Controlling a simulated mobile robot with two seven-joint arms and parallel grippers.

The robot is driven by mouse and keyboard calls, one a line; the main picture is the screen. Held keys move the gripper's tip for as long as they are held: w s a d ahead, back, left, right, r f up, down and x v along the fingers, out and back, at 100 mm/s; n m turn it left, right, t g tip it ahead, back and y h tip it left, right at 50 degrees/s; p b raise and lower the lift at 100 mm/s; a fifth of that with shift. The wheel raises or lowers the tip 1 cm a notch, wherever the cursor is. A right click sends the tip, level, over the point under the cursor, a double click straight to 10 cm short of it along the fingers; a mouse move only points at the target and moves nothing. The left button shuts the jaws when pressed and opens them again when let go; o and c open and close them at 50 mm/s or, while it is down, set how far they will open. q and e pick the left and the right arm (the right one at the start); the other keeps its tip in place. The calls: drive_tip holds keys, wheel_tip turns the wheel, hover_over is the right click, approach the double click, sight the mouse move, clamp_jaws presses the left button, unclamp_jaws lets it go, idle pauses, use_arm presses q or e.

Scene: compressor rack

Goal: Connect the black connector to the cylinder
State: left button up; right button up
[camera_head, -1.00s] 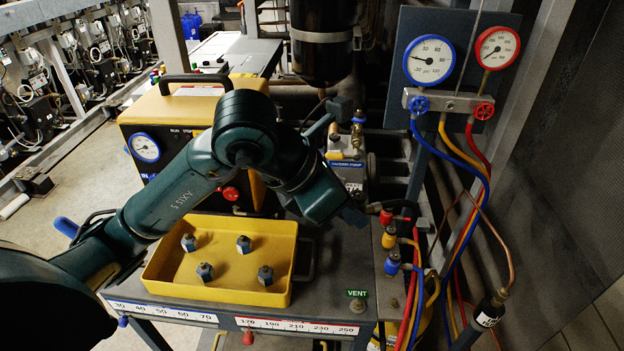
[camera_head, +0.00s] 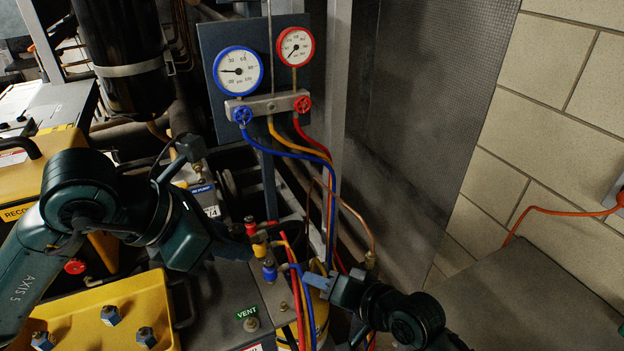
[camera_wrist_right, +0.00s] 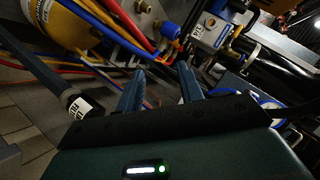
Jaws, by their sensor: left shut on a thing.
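The black connector is a dark cylinder end with a white label, seen in the right wrist view (camera_wrist_right: 80,106), left of the fingers and apart from them. In the head view, my right wrist mostly hides it below the copper line. A yellow cylinder (camera_head: 321,318) stands behind the hoses, partly hidden; it also shows in the right wrist view (camera_wrist_right: 60,27). My right gripper (camera_head: 316,281) is open, its blue fingers (camera_wrist_right: 161,82) apart and empty. My left gripper (camera_head: 236,234) is shut beside the red, yellow and blue fittings; what it grips is unclear.
A gauge panel (camera_head: 217,38) with blue, yellow and red hoses stands behind. A yellow tray (camera_head: 160,295) with blue nuts lies lower left. A grey metal surface (camera_head: 530,290) fills the lower right. The hoses crowd the space between my grippers.

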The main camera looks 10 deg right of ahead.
wheel_tip(320, 180, up, 7)
drive_tip(key=w+a+m+g+y, duration=0.1)
drive_tip(key=w+a+y, duration=0.1)
drive_tip(key=a, duration=0.1)
wheel_tip(320, 180, up, 19)
drive_tip(key=m+g+h, duration=0.2)
drive_tip(key=m+g, duration=0.3)
drive_tip(key=g, duration=0.1)
hover_over(259, 235)
drive_tip(key=s+d, duration=0.3)
drive_tip(key=d, duration=0.4)
drive_tip(key=x, duration=1.1)
drive_tip(key=shift+w+a, duration=0.15)
drive_tip(key=shift+a, duration=0.05)
drive_tip(key=shift+c, duration=0.3)
use_arm(q)
drive_tip(key=shift+s+d, duration=0.2)
use_arm(e)
drive_tip(key=shift+r, duration=0.15)
clamp_jaws()
